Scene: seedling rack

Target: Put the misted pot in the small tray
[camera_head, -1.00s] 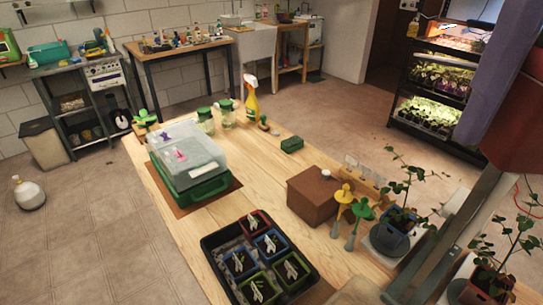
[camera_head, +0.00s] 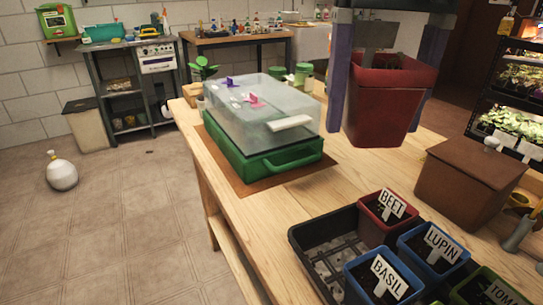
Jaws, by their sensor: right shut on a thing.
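My right gripper (camera_head: 382,122) has purple fingers on either side of a dark red pot (camera_head: 392,88) and is shut on it. The pot hangs upright above the table, behind the black tray (camera_head: 296,238). A grey label stands in the pot; no writing shows, and I cannot tell whether it is misted. The tray holds a red BEET pot (camera_head: 373,232), a blue LUPIN pot (camera_head: 415,263), a blue BASIL pot (camera_head: 361,290) and a green TOMATO pot (camera_head: 462,297). Its left part shows bare cells. My left gripper is not in view.
A green propagator (camera_head: 268,166) with a clear lid sits on a brown mat at the left. A brown lidded box (camera_head: 468,183) stands at the right. Green-lidded jars (camera_head: 304,74) stand behind. Bare wooden tabletop (camera_head: 277,218) lies between propagator and black tray.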

